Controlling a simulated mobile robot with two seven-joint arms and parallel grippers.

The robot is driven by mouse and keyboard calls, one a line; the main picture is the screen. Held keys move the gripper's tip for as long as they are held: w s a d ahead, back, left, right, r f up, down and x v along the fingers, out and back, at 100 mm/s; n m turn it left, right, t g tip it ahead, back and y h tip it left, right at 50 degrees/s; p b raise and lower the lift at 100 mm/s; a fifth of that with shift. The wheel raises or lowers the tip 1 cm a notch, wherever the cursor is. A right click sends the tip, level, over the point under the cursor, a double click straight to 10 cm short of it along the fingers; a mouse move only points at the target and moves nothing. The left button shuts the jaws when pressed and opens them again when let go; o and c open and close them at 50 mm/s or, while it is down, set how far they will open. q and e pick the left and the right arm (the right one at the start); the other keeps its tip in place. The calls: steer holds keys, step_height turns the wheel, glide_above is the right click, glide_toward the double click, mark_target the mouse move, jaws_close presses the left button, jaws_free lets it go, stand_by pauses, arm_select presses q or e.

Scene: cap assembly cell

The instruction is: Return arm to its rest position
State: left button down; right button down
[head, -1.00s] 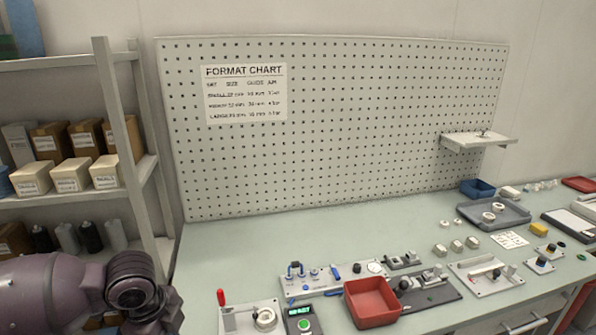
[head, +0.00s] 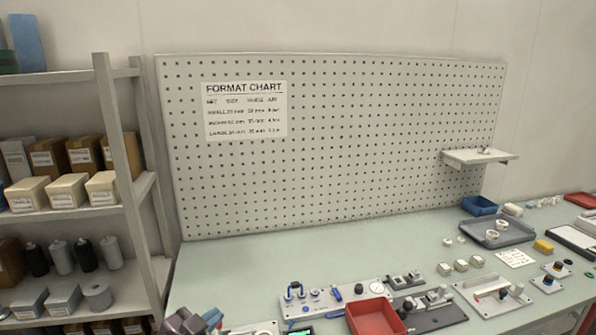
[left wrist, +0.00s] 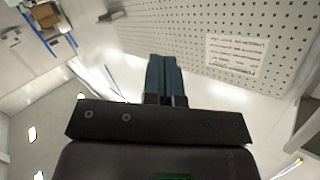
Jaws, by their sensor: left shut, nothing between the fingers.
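In the left wrist view my left gripper (left wrist: 165,64) has its two blue fingers side by side and touching, with nothing between them. It points into free space, with the pegboard beyond it to the right. In the head view only a small purple and dark part of my left arm shows at the bottom edge, left of the bench devices, with a bit of blue beside it. My right gripper is in neither view.
The bench (head: 240,270) carries a red bin (head: 373,318), a grey tray (head: 492,235), a blue bin (head: 479,205) and several small fixtures. A pegboard (head: 340,150) with a format chart (head: 245,110) stands behind. A loaded shelf rack (head: 128,165) stands at left. The bench's back left is clear.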

arm_select(q)
steer(key=s+a+f+n+g+y, duration=0.1)
steer(key=s+a+f+n+y, duration=0.2)
steer(key=s+f, duration=0.8)
steer(key=s+a+f+n+g+y+b, duration=0.1)
steer(key=s+a+f+n+y, duration=0.3)
steer(key=s+f, duration=0.7)
steer(key=a+n, duration=0.2)
steer(key=a, duration=0.1)
steer(key=shift+s+a+f, duration=0.15)
steer(key=shift+s+a, duration=0.1)
steer(key=shift+a, duration=0.1)
